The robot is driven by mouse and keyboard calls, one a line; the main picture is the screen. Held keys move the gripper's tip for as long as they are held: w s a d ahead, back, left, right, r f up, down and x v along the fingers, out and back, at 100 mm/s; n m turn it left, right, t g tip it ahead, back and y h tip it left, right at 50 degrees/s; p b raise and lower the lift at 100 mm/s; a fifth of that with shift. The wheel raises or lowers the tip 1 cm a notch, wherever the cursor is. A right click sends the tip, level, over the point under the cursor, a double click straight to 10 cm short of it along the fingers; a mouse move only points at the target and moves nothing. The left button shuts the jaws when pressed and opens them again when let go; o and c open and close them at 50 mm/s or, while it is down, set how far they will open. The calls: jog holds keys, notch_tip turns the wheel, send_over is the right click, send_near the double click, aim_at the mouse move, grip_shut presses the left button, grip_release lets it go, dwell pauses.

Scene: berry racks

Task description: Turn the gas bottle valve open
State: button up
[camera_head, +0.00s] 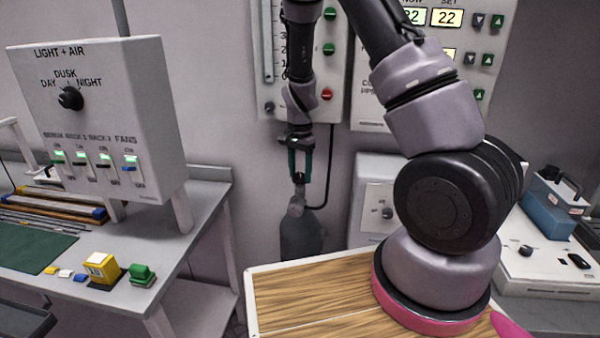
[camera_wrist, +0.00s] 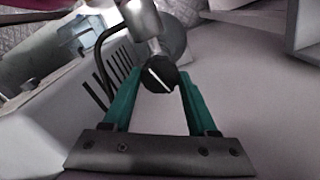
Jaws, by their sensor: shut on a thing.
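The gas bottle (camera_head: 302,238) is a grey cylinder standing against the wall behind the wooden top in the head view. Its valve has a light metal neck (camera_head: 297,203) and a round black knob with a white line, seen in the wrist view (camera_wrist: 160,75). My gripper (camera_head: 299,178) reaches down from above the bottle. In the wrist view its two green fingers (camera_wrist: 160,82) stand on either side of the black knob and are shut on it. The white line on the knob runs at a slant. The bottle's lower part is hidden by the wooden top.
A wooden top (camera_head: 310,292) lies in front of the bottle. A light control box (camera_head: 100,120) stands at left above a grey bench (camera_head: 200,215). A wall panel (camera_head: 338,95) with buttons is behind my arm. A black hose (camera_head: 328,180) runs beside the bottle.

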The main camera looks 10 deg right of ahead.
aim_at(300, 175)
jog(key=m, duration=0.4)
jog(key=shift+m, duration=0.3)
jog(key=m, duration=1)
jog(key=shift+m, duration=0.4)
jog(key=m, duration=0.4)
jog(key=shift+m, duration=0.4)
jog(key=o, duration=1.4)
jog(key=shift+c, duration=0.2)
notch_tip(300, 175, up, 11)
